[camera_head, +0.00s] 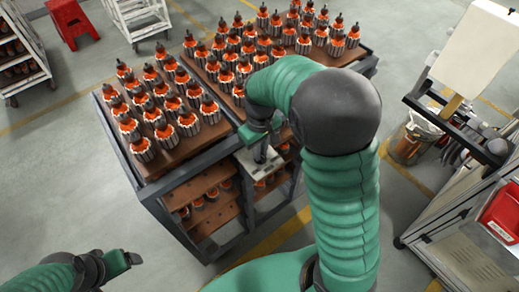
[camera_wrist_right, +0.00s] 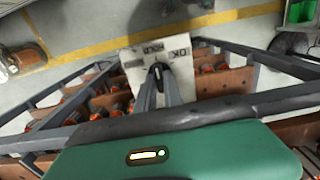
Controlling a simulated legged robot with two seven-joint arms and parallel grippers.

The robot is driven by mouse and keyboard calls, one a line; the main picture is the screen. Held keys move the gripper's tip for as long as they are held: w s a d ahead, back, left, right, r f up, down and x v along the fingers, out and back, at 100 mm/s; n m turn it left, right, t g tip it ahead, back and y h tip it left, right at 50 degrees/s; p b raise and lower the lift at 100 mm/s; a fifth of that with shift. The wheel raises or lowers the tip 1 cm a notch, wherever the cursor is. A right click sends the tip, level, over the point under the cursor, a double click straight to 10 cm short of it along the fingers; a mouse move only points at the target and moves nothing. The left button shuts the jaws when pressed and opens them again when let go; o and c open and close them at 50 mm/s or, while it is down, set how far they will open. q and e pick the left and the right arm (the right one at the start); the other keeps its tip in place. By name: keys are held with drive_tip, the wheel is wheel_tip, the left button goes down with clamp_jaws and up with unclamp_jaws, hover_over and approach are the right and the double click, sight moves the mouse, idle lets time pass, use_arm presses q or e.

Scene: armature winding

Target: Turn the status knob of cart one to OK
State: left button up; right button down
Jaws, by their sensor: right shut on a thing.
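The cart (camera_head: 180,200) stands in the middle of the head view, loaded with orange-and-grey armatures (camera_head: 187,122). A pale status plate (camera_head: 250,174) is on its front side. In the wrist view the plate (camera_wrist_right: 183,70) has dark printed labels, and one at the right reads as OK upside down. The dark knob (camera_wrist_right: 157,68) is at the plate's middle, mostly hidden by the fingers. My right gripper (camera_wrist_right: 158,80) is shut on it; in the head view this gripper (camera_head: 262,150) is at the plate. My left gripper (camera_head: 122,264) is away at the lower left, its opening unclear.
A red stool (camera_head: 72,22) and white racks (camera_head: 140,18) stand at the back left. At the right are a grey cabinet (camera_head: 450,240) with a red bin (camera_head: 503,212) and a bucket (camera_head: 408,146). The floor left of the cart is clear.

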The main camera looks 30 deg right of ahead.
drive_tip(key=shift+d+r, duration=0.1)
drive_tip(key=shift+r, duration=0.05)
drive_tip(key=shift+w+m, duration=0.1)
drive_tip(key=shift+m, duration=0.3)
drive_tip(key=shift+r+p, duration=0.1)
drive_tip(key=shift+p, duration=0.2)
drive_tip(key=m+p, duration=0.1)
drive_tip(key=m, duration=0.3)
drive_tip(key=shift+p, duration=0.4)
drive_tip(key=m+p, duration=0.1)
drive_tip(key=m, duration=0.3)
drive_tip(key=shift+r+p, duration=0.1)
drive_tip(key=shift+p, duration=0.2)
drive_tip(key=shift+m+p, duration=0.75)
drive_tip(key=shift+m, duration=0.85)
drive_tip(key=c, duration=1.5)
unclamp_jaws()
drive_tip(key=shift+f, duration=0.2)
